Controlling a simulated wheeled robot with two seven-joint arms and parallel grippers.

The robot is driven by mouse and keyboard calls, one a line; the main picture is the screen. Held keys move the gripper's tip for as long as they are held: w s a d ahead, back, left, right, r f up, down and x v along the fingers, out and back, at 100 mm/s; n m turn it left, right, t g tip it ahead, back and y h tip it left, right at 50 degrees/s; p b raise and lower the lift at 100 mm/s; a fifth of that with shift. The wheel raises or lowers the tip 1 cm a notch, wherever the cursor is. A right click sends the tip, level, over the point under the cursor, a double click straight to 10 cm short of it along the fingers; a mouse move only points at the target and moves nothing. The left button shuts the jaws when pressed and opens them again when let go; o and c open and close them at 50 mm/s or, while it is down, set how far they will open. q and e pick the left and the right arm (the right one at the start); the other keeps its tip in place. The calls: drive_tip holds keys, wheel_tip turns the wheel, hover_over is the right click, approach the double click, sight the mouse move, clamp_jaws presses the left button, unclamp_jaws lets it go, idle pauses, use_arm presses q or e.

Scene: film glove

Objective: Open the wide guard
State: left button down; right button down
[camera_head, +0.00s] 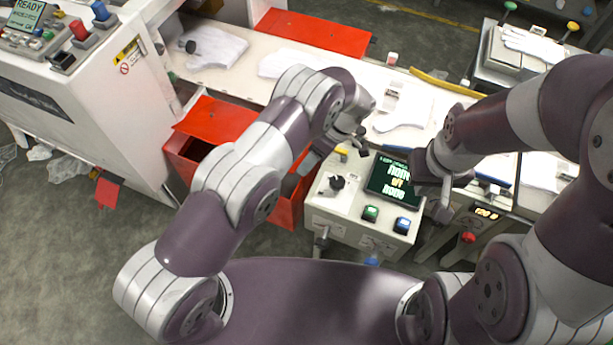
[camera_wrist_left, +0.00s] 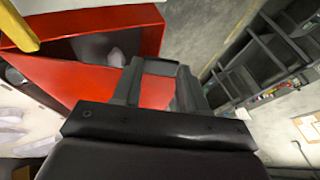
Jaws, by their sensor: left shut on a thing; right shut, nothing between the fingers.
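A red box-like guard (camera_head: 180,152) stands open in front of the worktable in the head view, with a dark inside. Its red panel (camera_wrist_left: 85,85) fills the left of the left wrist view. No label shows which part is the wide guard. My left gripper (camera_wrist_left: 160,70) is shut on a dark bar (camera_wrist_left: 160,66) against the red panel; whether the bar belongs to the panel is unclear. My right gripper (camera_head: 440,205) is shut and empty, beside the green-lit screen (camera_head: 393,180).
A control box with a green button (camera_head: 370,212) and blue button (camera_head: 402,224) stands between the arms. White gloves (camera_head: 215,48) lie on the worktable (camera_head: 250,85). Another red panel (camera_head: 315,32) is at the back.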

use_arm(q)
drive_tip(key=shift+w+d+r+g+y, duration=0.15)
drive_tip(key=shift+w+r+g, duration=0.2)
drive_tip(key=shift+w+r, duration=0.25)
drive_tip(key=shift+w+d+r+g+y, duration=0.15)
drive_tip(key=shift+w+r+g, duration=0.25)
drive_tip(key=shift+r, duration=0.3)
use_arm(e)
drive_tip(key=shift+r, duration=0.15)
use_arm(q)
drive_tip(key=c, duration=0.6)
unclamp_jaws()
drive_tip(key=shift+f, duration=0.1)
